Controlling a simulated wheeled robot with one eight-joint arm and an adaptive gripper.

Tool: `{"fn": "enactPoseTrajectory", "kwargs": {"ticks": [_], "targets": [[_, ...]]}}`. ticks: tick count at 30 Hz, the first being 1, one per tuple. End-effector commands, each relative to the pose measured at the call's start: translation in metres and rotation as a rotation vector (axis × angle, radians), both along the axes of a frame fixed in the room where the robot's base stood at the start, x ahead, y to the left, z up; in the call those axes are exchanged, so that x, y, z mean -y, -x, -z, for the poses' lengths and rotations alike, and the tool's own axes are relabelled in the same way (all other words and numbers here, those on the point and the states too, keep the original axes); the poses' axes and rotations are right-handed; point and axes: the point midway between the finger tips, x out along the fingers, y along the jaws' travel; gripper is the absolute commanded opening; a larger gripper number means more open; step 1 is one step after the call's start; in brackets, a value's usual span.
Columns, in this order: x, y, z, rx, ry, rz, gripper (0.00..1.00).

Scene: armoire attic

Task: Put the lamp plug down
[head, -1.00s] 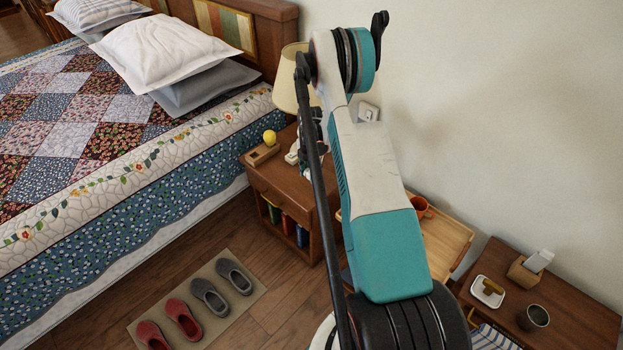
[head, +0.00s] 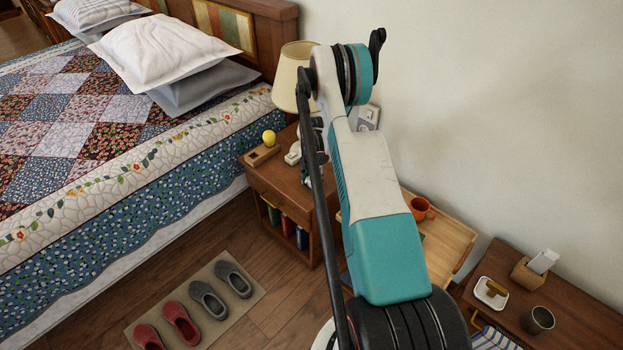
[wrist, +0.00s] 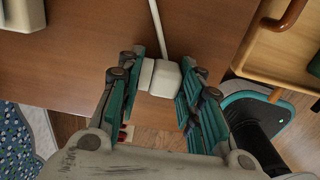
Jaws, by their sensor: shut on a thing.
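The lamp plug (wrist: 165,78) is a small white block with a white cord (wrist: 158,28) running up from it in the wrist view. My gripper (wrist: 163,66) is shut on it, with teal fingers on both sides. The plug is over the brown nightstand top (wrist: 95,55), near its front edge; I cannot tell whether it touches the wood. In the head view, my arm hides the plug and much of the gripper. The lamp's cream shade (head: 291,78) shows at the back of the nightstand (head: 277,188).
A wooden holder (head: 262,155) with a yellow ball (head: 269,138) stands at the nightstand's left. A wall socket (head: 368,117) is behind my arm. The bed (head: 110,150) borders the left.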

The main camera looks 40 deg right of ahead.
Motion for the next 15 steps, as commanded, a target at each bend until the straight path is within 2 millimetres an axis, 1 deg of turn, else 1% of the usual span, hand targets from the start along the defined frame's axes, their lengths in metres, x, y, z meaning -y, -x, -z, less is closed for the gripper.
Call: {"fn": "enactPoseTrajectory", "kwargs": {"ticks": [2, 3, 5, 6, 15], "targets": [[0.0, 0.0, 0.0003, 0.0, 0.0, 0.0, 0.06], [0.0, 0.0, 0.0003, 0.0, 0.0, 0.0, 0.38], [0.0, 0.0, 0.0003, 0.0, 0.0, 0.0, 0.52], [0.0, 0.0, 0.0003, 0.0, 0.0, 0.0, 0.54], [0.0001, -0.0001, -0.0002, 0.0, 0.0, 0.0, 0.54]]}}
